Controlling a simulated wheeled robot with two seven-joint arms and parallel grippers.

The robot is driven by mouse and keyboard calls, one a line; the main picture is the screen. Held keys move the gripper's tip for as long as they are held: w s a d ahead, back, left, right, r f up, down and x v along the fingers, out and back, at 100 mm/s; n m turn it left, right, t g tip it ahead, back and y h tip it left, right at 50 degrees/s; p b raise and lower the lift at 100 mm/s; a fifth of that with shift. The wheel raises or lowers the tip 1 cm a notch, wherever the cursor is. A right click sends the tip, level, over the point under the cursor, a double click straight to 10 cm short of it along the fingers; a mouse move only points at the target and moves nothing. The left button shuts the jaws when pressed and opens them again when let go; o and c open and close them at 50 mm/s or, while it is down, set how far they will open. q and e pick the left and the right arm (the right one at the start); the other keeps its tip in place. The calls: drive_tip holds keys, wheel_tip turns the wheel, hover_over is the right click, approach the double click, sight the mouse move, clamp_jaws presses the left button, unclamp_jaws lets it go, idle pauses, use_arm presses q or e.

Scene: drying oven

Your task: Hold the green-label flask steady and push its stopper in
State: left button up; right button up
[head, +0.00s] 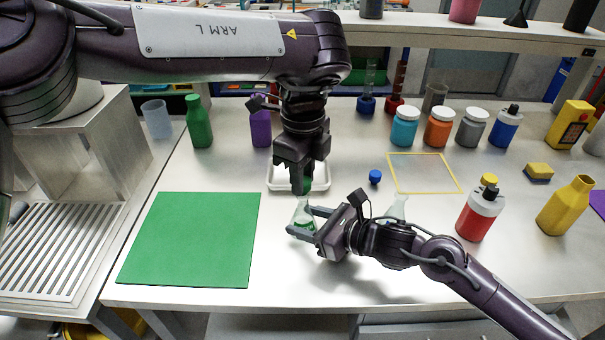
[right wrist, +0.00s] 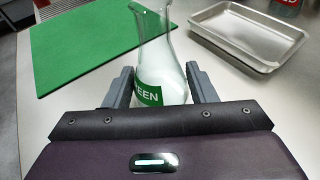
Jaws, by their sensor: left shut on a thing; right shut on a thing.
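The green-label flask (head: 304,210) is a clear conical flask standing upright on the bench. In the right wrist view the flask (right wrist: 160,65) shows a green label reading "EEN", and its mouth is at the top edge. My right gripper (head: 305,222) is shut on the flask's body, one finger on each side. My left gripper (head: 302,188) points down right above the flask's neck, shut on the green stopper (head: 308,185), which is mostly hidden by the fingers. I cannot tell whether the stopper touches the flask's mouth.
A green mat (head: 190,240) lies to the left and a metal tray (head: 272,186) behind the flask. A second clear flask (head: 398,207) stands behind my right arm. A blue stopper (head: 375,177), a red-filled bottle (head: 479,213) and a yellow bottle (head: 565,207) are at the right.

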use_arm(q)
drive_tip(key=shift+f, duration=1)
idle(0.5)
drive_tip(key=o, duration=1)
drive_tip(key=shift+r, duration=0.1)
drive_tip(key=shift+r, duration=2.4)
use_arm(e)
drive_tip(key=shift+f, duration=0.1)
drive_tip(key=o, duration=0.8)
drive_tip(key=shift+o, duration=0.2)
